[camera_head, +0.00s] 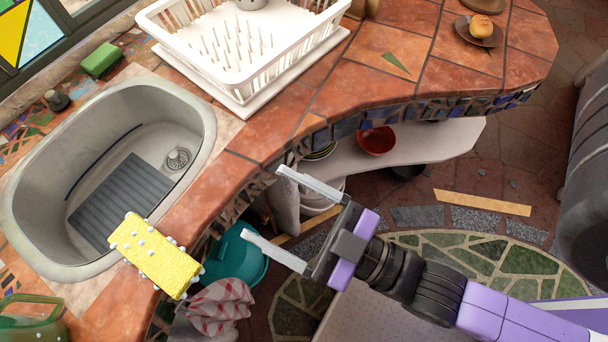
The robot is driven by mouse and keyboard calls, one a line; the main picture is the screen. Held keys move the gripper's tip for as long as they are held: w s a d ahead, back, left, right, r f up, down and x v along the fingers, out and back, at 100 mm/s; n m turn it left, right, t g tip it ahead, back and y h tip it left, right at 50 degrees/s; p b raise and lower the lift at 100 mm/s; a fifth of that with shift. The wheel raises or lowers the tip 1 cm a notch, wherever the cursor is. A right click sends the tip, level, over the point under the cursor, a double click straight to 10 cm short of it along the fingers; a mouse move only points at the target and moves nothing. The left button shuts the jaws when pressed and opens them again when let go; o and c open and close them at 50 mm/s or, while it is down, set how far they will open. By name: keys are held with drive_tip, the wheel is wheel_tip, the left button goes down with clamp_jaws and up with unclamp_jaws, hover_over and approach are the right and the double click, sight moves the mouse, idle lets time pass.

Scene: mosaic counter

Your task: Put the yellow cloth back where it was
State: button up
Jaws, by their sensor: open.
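The yellow cloth (155,257) looks like a thick yellow block with white bubble-like dots. It lies at the front edge of the counter, by the sink's (205,140) near right rim, and one end reaches over the counter's edge. My gripper (262,204) is open and empty. It is to the right of the yellow cloth and apart from it, in front of the counter's edge, with its fingers pointing left towards the counter.
A green sponge (100,60) lies at the sink's back rim. A green glass item (30,318) is at the lower left. A checked towel (222,305) and a teal bowl (238,255) are below the counter edge.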

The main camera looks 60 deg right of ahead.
drive_tip(key=s+d+f+m+g+h, duration=0.1)
drive_tip(key=s+d+f+m+g, duration=0.2)
drive_tip(key=s+d+f+g, duration=0.2)
drive_tip(key=s+f, duration=0.2)
drive_tip(key=s, duration=0.1)
drive_tip(key=shift+s+d+f, duration=0.2)
drive_tip(key=shift+s+f, duration=0.05)
drive_tip(key=shift+s, duration=0.05)
idle(0.7)
